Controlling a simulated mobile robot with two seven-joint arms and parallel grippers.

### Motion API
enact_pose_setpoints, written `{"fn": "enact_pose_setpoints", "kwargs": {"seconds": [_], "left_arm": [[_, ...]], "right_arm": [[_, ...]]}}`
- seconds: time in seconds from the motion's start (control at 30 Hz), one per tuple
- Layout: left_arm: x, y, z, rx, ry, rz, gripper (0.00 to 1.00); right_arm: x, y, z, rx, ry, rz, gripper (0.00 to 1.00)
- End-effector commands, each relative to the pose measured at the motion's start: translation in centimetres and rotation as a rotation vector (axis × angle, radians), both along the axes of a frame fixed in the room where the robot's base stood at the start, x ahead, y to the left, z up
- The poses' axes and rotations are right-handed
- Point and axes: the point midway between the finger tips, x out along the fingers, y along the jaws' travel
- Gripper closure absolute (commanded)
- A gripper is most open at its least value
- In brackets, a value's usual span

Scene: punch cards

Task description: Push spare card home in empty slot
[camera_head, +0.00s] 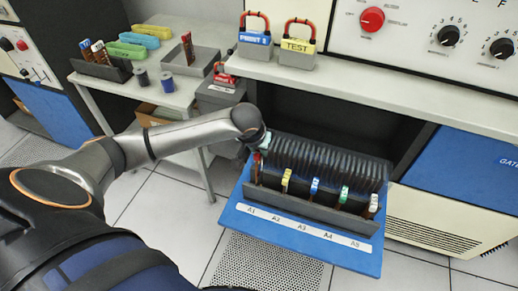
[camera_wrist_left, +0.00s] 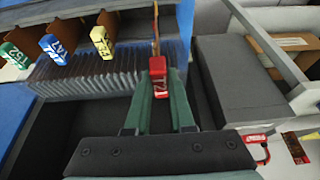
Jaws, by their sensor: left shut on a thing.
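A card with a red handle (camera_head: 257,157) stands at the left, A1 end of the card rack (camera_head: 310,208) on the pulled-out blue drawer (camera_head: 240,220). My left gripper (camera_head: 264,143) reaches it from the far left. In the left wrist view, the green fingers of my left gripper (camera_wrist_left: 165,98) are shut on the red handle (camera_wrist_left: 159,76), with its thin brown card stretching away. How deep the card sits in the slot is hidden. Cards with yellow (camera_head: 286,180), blue (camera_head: 314,186), green (camera_head: 344,194) and white (camera_head: 373,204) handles stand along A2 to A5. My right gripper is out of view.
A side table (camera_head: 185,92) at the back left bears a dark card holder (camera_head: 115,72), a grey tray (camera_head: 203,62) with a card, and spools. Two padlocks (camera_head: 255,38) (camera_head: 298,48) stand on the console ledge above the drawer. Tiled floor lies open at left.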

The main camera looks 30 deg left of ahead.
Motion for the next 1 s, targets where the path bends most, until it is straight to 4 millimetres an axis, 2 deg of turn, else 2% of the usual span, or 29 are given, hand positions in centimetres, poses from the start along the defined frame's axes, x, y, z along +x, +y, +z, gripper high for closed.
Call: {"fn": "enact_pose_setpoints", "kwargs": {"seconds": [1.0], "left_arm": [[0.00, -0.03, 0.04, 0.000, 0.000, 0.000, 1.00]], "right_arm": [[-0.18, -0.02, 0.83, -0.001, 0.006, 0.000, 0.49]]}}
